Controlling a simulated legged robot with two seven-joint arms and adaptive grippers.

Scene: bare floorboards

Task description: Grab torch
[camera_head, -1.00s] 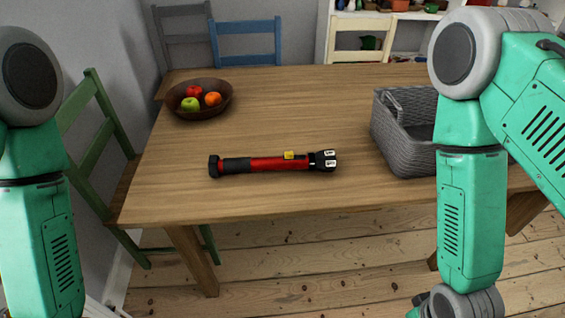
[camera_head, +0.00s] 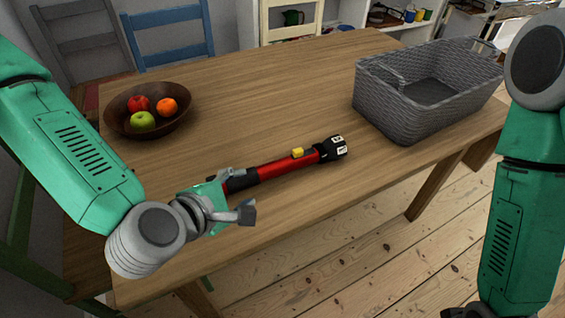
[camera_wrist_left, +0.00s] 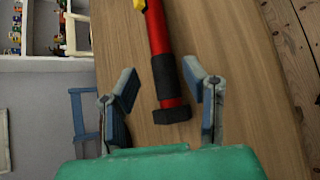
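A red and black torch (camera_head: 283,166) with a yellow switch lies on the wooden table (camera_head: 260,95), its head to the right. My left gripper (camera_head: 244,192) is at the torch's tail end in the head view and covers that end in part. In the left wrist view the left gripper (camera_wrist_left: 165,93) is open, with the torch's black grip and tail (camera_wrist_left: 169,90) between its spread fingers. The fingers stand apart from the torch on both sides. Of my right gripper, only a dark bit (camera_head: 462,313) shows at the bottom edge of the head view.
A brown bowl (camera_head: 120,125) with two apples and an orange stands at the table's left. A grey woven basket (camera_head: 385,110) stands at the right. Chairs stand behind and left of the table. The tabletop between bowl and basket is clear.

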